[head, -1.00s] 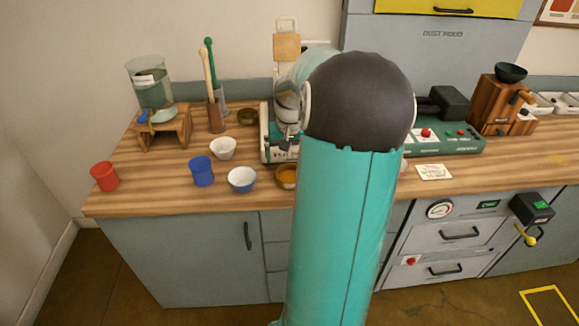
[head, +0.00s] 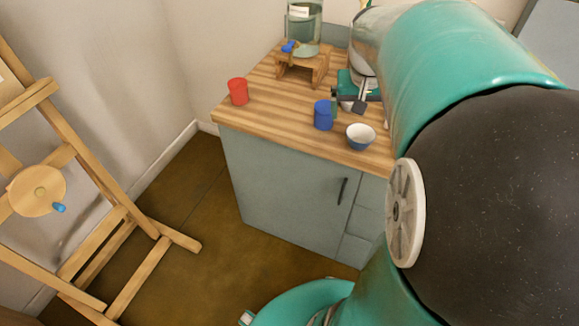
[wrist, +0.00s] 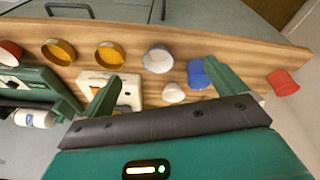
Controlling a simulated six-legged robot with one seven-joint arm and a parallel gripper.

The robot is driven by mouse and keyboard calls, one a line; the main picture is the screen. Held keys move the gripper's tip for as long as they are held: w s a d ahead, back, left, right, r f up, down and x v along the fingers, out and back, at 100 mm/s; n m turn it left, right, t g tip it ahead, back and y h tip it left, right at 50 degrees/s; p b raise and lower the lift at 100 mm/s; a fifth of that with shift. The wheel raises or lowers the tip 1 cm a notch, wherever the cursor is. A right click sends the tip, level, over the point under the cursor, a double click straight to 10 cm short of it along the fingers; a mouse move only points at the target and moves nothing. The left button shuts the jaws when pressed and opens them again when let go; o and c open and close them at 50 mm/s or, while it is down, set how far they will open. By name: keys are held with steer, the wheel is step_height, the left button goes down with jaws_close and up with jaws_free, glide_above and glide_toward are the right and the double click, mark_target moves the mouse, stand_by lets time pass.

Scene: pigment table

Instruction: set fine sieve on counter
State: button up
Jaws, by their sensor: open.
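My gripper (wrist: 165,85) is open in the wrist view, its two green fingers spread above the counter with nothing held between them. The wooden counter (wrist: 225,48) runs below it; the counter also shows in the head view (head: 275,115). I cannot pick out the fine sieve for certain. Two round brown-rimmed vessels with yellow-orange insides, one on the left (wrist: 56,52) and one nearer the middle (wrist: 109,55), stand along the counter edge. My arm hides much of the counter in the head view.
A blue cup (wrist: 198,73) is beside the right finger. A white bowl (wrist: 157,59), a smaller white bowl (wrist: 174,93) and a red cup (wrist: 283,82) stand nearby. A water vessel on a wooden stand (head: 302,66) is at the back. A wooden easel (head: 125,215) stands left on the floor.

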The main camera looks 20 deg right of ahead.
steer(key=s+a+n+t+y, duration=0.1)
steer(key=s+a+n+t, duration=0.1)
steer(key=a, duration=0.9)
steer(key=s+a+r+n+t+y, duration=0.1)
steer(key=s+a+n, duration=0.3)
steer(key=s+a, duration=0.3)
steer(key=a, duration=0.4)
steer(key=shift+s+t, duration=0.3)
steer(key=shift+t, duration=0.1)
steer(key=shift+a+r, duration=0.1)
steer(key=shift+c, duration=0.5)
